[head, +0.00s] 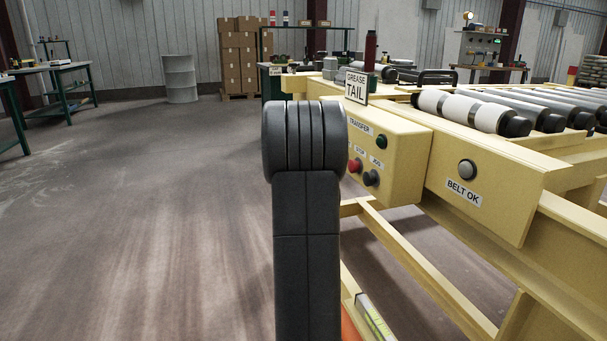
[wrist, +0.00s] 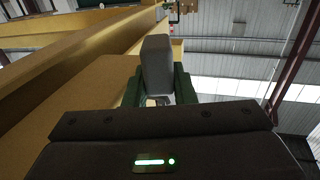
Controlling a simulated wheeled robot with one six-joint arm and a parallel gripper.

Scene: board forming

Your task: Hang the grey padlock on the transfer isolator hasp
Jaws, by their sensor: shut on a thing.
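In the wrist view my gripper (wrist: 157,88) is shut, its dark green fingers on either side of a grey block-shaped body, which looks like the grey padlock (wrist: 157,62). Its shackle cannot be made out. A yellow panel or box side (wrist: 90,95) is close by on the left. In the head view my arm hides the gripper and the padlock. A yellow box labelled TRANSFER (head: 405,160) is just right of my arm, with green, red and black buttons on its face. I cannot make out the isolator hasp in either view.
A GREASE TAIL sign (head: 355,86) stands above the box. A BELT OK panel (head: 485,180) and the roller conveyor (head: 490,108) are to the right. A yellow frame rail (head: 425,275) runs low in front. Open floor (head: 150,220) lies to the left.

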